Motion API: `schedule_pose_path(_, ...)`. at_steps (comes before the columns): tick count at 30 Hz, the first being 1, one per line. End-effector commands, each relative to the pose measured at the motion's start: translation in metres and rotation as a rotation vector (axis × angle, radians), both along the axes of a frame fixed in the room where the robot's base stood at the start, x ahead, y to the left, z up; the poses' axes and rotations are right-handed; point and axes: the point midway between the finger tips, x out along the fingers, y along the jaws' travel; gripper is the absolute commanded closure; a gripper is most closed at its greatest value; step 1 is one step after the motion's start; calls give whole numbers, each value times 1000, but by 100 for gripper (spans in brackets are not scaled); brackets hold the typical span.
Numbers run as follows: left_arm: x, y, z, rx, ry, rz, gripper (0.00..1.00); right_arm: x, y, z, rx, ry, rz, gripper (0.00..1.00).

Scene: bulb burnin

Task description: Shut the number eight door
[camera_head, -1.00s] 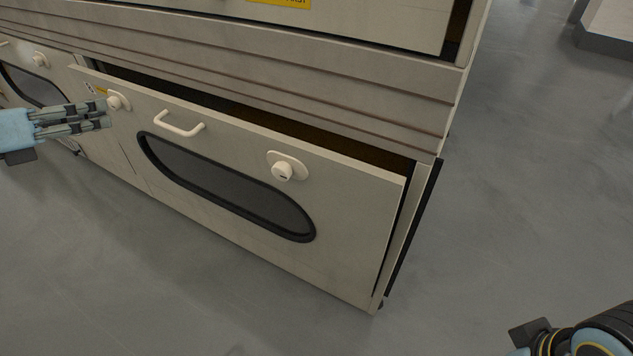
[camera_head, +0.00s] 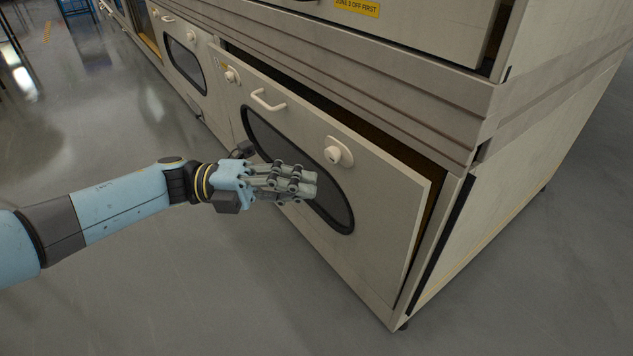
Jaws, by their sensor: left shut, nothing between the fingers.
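A cream door (camera_head: 385,215) with a dark oval window (camera_head: 336,205), a white bar handle (camera_head: 268,100) and two round knobs stands slightly ajar at the lower cabinet. A dark gap shows along its top edge and right side. Its number cannot be read. My left gripper (camera_head: 314,186) is shut and empty, in front of the oval window. I cannot tell whether its fingertips touch the door. My right gripper is out of view.
The cabinet (camera_head: 520,190) runs back to the upper left, with another windowed door (camera_head: 185,65) beside this one. A yellow label (camera_head: 357,8) is on the upper unit. Grey floor is open in front and to the right.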

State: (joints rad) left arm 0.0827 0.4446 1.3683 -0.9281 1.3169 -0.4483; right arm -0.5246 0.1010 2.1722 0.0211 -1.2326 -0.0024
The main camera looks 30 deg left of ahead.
Motion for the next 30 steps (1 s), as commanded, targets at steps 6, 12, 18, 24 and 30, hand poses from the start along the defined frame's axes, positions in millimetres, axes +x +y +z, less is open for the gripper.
schedule_pose_path(6, 18, -45, 2, -3, -3, -1, 100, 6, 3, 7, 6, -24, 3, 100)
schedule_pose_path(12, 40, -73, 4, 1, -3, 0, 100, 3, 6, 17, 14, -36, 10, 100)
schedule_pose_path(18, 60, -81, 7, 1, -1, 0, 100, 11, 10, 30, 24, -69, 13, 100)
schedule_pose_path(24, 65, -82, 9, 2, -1, 0, 100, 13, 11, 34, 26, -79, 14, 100)
schedule_pose_path(30, 65, -82, 9, 2, -1, 0, 100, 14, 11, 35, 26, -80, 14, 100)
